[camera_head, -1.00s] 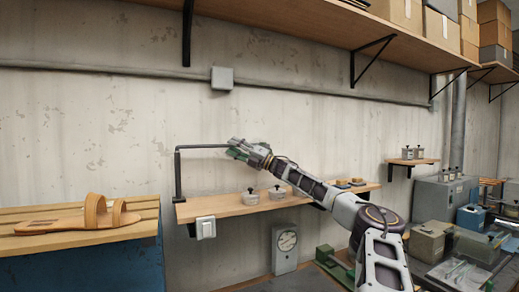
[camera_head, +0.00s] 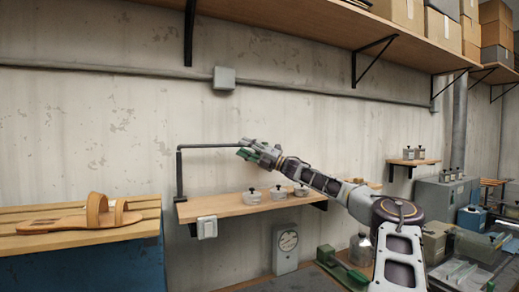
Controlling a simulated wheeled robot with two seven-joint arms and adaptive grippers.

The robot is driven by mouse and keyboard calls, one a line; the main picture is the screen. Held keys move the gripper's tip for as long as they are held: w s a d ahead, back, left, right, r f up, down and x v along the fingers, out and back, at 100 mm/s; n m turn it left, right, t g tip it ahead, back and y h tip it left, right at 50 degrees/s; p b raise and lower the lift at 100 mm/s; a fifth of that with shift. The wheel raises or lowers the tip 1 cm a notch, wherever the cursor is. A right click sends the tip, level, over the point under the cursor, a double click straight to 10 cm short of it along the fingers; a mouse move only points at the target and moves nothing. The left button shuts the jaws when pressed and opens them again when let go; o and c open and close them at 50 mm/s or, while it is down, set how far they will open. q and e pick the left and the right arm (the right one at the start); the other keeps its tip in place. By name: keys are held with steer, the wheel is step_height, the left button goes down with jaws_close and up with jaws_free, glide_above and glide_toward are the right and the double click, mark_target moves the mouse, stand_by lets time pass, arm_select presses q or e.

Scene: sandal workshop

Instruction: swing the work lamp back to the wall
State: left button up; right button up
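The work lamp (camera_head: 210,146) shows as a dark upright post at the left end of the wall shelf, with a thin horizontal bar running right from its top. My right gripper (camera_head: 249,149) is at the right end of this bar, above the shelf. A green part shows at the fingers; I cannot tell whether it belongs to the lamp or the gripper. The fingers overlap the bar's end, so a hold on it is unclear. The lamp head is not clearly seen. My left gripper is out of view.
The wall shelf (camera_head: 234,208) carries several small lidded jars. A sandal (camera_head: 85,218) lies on a slatted wooden bench (camera_head: 25,244) at left. A grey dial box (camera_head: 286,248) hangs below the shelf. A long upper shelf (camera_head: 290,30) with boxes runs overhead.

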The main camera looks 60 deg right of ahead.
steer(key=s+d, duration=0.2)
steer(key=s, duration=0.4)
steer(key=shift+r, duration=0.2)
steer(key=shift+s, duration=0.2)
steer(key=shift+a+f, duration=0.1)
steer(key=shift+a, duration=0.05)
stand_by(0.4)
